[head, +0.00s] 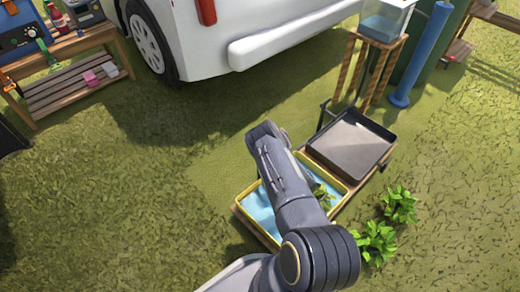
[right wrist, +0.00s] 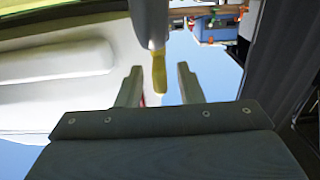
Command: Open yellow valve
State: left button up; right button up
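The yellow valve handle (right wrist: 159,76) shows in the right wrist view at the end of a grey pipe-like part (right wrist: 148,22). My right gripper (right wrist: 160,69) is open, one finger on each side of the handle, with gaps visible on both sides. I cannot tell how deep the handle sits between the fingers. In the head view one of my arms reaches up from the bottom over a yellow-rimmed tray; its fingers cannot be made out there. I cannot pick out the valve in the head view. My left gripper is not in view.
A cart holds the yellow-rimmed tray (head: 253,228) of blue water and a dark tray (head: 350,144). Green plants (head: 375,243) stand beside it. A white van (head: 260,35), a tool bench (head: 75,90) and a blue tube (head: 424,50) stand behind. Grass is clear at left.

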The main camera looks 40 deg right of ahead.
jog(key=s, duration=0.1)
jog(key=s+p, duration=0.1)
jog(key=s, duration=0.3)
jog(key=shift+d, duration=0.25)
jog(key=shift+s, duration=0.3)
jog(key=shift+s, duration=0.1)
